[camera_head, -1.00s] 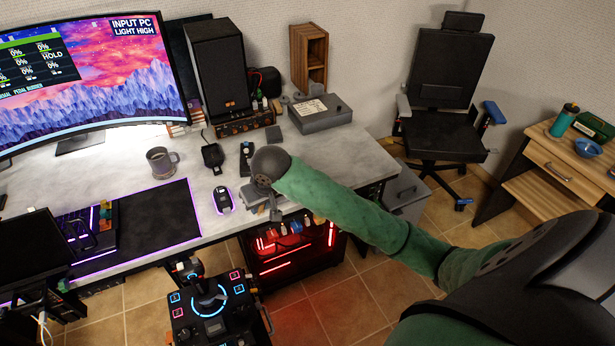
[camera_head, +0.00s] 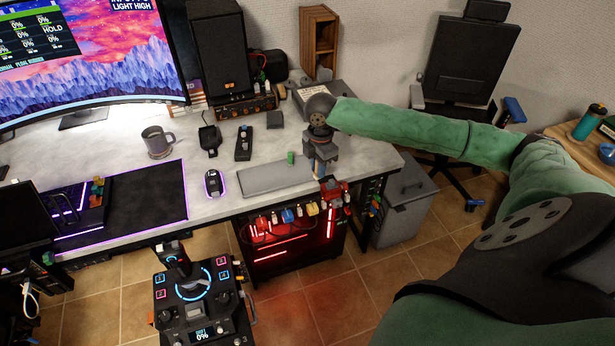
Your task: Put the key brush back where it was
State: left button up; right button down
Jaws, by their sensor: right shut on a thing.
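My right gripper (camera_head: 319,168) points down over the right end of the desk, near its front edge. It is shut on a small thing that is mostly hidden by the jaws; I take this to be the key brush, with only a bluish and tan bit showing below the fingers. I cannot tell whether it touches the desk. My left gripper is out of view.
Small coloured items (camera_head: 288,214) hang along the desk's front edge, with a red one (camera_head: 333,188) close below the gripper. A grey box (camera_head: 325,97) and a wooden rack (camera_head: 318,42) stand behind. A mouse (camera_head: 213,183) and mug (camera_head: 157,142) are further left.

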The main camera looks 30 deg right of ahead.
jog(key=w+d+f+p, duration=0.1)
jog(key=w+f, duration=0.1)
jog(key=w, duration=0.1)
jog(key=w+d+f+n+p, duration=0.1)
jog(key=w+f, duration=0.1)
jog(key=w, duration=0.2)
jog(key=w+d+f+n+p, duration=0.1)
jog(key=w+f+p, duration=0.1)
jog(key=w, duration=0.2)
jog(key=shift+d+f+h, duration=0.1)
jog(key=shift+f+h, duration=0.1)
jog(key=shift+h, duration=0.1)
pick_arm(q)
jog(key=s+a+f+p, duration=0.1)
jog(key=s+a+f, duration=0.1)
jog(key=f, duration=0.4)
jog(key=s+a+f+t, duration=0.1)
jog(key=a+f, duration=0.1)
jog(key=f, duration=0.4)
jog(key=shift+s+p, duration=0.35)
jog(key=shift+p, duration=0.05)
pick_arm(e)
jog(key=shift+f, duration=2.15)
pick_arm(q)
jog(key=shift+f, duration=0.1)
pick_arm(e)
jog(key=c, duration=1.3)
grip_release()
jog(key=shift+f, duration=0.1)
